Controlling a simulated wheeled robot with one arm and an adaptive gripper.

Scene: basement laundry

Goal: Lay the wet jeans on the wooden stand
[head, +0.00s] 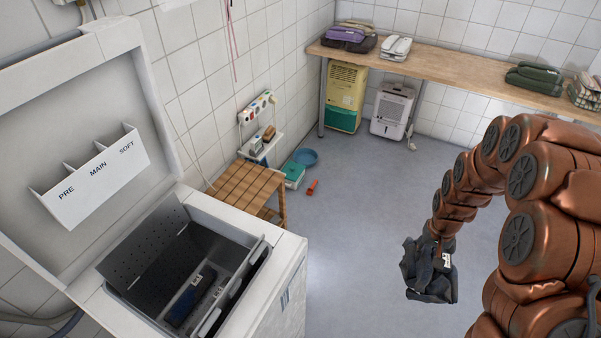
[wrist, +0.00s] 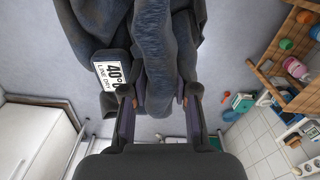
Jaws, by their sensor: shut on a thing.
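The wet jeans (head: 424,278) are a dark blue-grey bunched bundle hanging from my gripper (head: 438,240), over open floor on the right of the head view. In the wrist view the jeans (wrist: 167,45) fill the top middle, with folds between the two fingers of my gripper (wrist: 160,103). A white tag (wrist: 112,75) on them reads 40° and LINE DRY. My gripper is shut on the jeans. The wooden stand (head: 250,185) is a low slatted bench by the wall, left of my gripper and apart from it. Its top looks bare.
An open top-loading washer (head: 290,245) stands at front left, beside the stand. A teal-topped box (head: 293,174), blue basin (head: 305,157) and orange object (head: 312,187) lie on the floor near the stand. A long wooden counter (head: 450,75) runs along the back. The middle floor is clear.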

